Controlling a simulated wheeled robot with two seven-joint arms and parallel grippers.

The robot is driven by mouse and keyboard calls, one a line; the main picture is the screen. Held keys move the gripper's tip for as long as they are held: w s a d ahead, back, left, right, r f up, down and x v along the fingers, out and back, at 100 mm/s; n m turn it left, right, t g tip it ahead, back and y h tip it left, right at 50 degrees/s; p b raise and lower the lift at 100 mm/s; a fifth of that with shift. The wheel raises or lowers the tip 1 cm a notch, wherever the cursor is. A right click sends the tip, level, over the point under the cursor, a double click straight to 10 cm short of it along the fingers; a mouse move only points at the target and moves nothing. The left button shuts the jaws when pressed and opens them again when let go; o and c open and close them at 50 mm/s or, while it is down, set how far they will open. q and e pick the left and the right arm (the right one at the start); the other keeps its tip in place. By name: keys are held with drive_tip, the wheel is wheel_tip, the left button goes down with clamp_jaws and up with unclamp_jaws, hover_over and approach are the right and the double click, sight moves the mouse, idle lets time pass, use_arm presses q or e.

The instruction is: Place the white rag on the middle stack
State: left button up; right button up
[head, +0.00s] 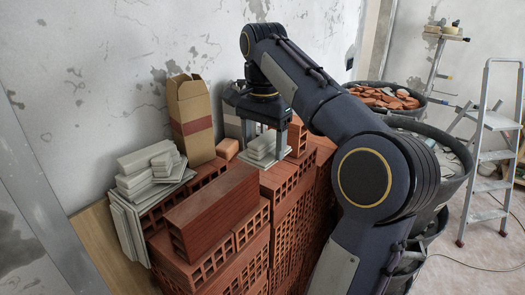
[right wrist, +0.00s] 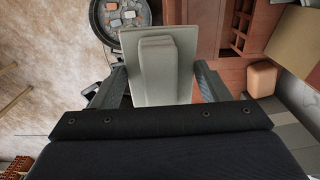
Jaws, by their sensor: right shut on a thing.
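My right gripper (head: 265,143) is shut on a pale grey-white layered piece (head: 262,153), which looks like flat slabs rather than cloth. In the right wrist view the piece (right wrist: 155,70) sits between the two fingers (right wrist: 162,88), with a wider flat plate at its far side. It is at the top of the middle brick stack (head: 287,178); I cannot tell whether it rests there or hangs just above. A similar pile of pale slabs (head: 150,168) lies on the left bricks. No clearly cloth-like white rag shows. My left gripper is out of view.
A long red brick block (head: 212,212) lies in front. Rubble buckets (head: 428,128) stand at the right, one with red rubble (head: 385,97). A stepladder (head: 492,150) stands at the far right.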

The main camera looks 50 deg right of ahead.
drive_tip(key=shift+w+d+f, duration=0.2)
drive_tip(key=shift+w+f, duration=0.35)
drive_tip(key=shift+f, duration=0.05)
drive_tip(key=shift+w+d+f, duration=0.2)
drive_tip(key=shift+w+f, duration=0.35)
drive_tip(key=shift+f, duration=0.05)
drive_tip(key=w+d+f+p, duration=0.1)
drive_tip(key=w+d+f, duration=0.1)
drive_tip(key=d, duration=0.1)
drive_tip(key=w+d+f+p, duration=0.1)
drive_tip(key=w+d+f, duration=0.2)
drive_tip(key=w+d+f+p, duration=0.2)
drive_tip(key=d+f, duration=0.1)
drive_tip(key=shift+w+d+f, duration=0.1)
drive_tip(key=shift+w+d, duration=0.05)
drive_tip(key=shift+w, duration=0.25)
drive_tip(key=shift+w+d+f, duration=0.25)
drive_tip(key=shift+d+f, duration=0.1)
drive_tip(key=shift+f, duration=0.2)
wheel_tip(320, 180, down, 3)
drive_tip(key=shift+w+d+f+p, duration=0.1)
drive_tip(key=shift+f+p, duration=0.05)
drive_tip(key=shift+p, duration=0.15)
drive_tip(key=shift+f, duration=0.1)
drive_tip(key=shift+f, duration=0.15)
drive_tip(key=o, duration=1)
